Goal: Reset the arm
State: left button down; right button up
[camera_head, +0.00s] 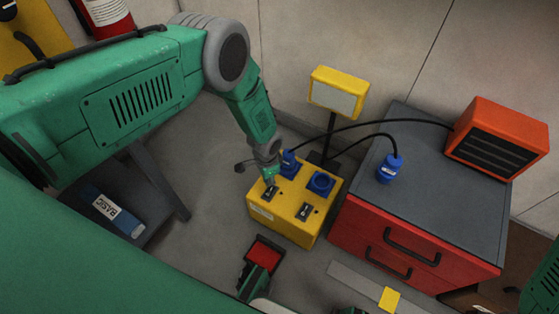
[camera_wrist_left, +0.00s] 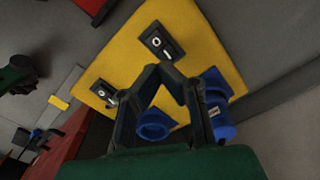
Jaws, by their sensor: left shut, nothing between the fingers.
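My left gripper (camera_head: 270,182) is shut and empty, pointing down over the yellow box (camera_head: 258,208). In the left wrist view its fingertips (camera_wrist_left: 170,70) meet near one black switch (camera_wrist_left: 160,42); whether they touch it I cannot tell. In the head view that switch (camera_head: 269,194) is just below the fingertips. A second switch (camera_head: 305,211) sits to its right. A blue plug (camera_head: 289,165) stands at the back left of the box, and a blue socket (camera_head: 321,183) is at the back right.
A red cabinet (camera_head: 352,236) stands right of the box, with a loose blue plug (camera_head: 390,169) and an orange unit (camera_head: 497,139) on top. Black cables arch behind the box. A yellow-framed panel (camera_head: 338,92) rises behind it. Grey floor is open to the left.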

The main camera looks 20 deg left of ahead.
pick_arm(q)
jog(key=s+a+r+n, duration=0.1)
jog(key=s+r+n, duration=0.1)
jog(key=s+r, duration=0.5)
jog(key=s+a+r+n, duration=0.2)
jog(key=s+r+n, duration=0.1)
jog(key=s, duration=0.8)
jog(key=s+a+r+n, duration=0.1)
jog(key=s+r+n, duration=0.1)
jog(key=s+r, duration=0.5)
notch_tip(320, 180, up, 12)
jog(key=s+p, duration=0.2)
jog(key=p, duration=1.1)
jog(key=shift+a+t, duration=0.3)
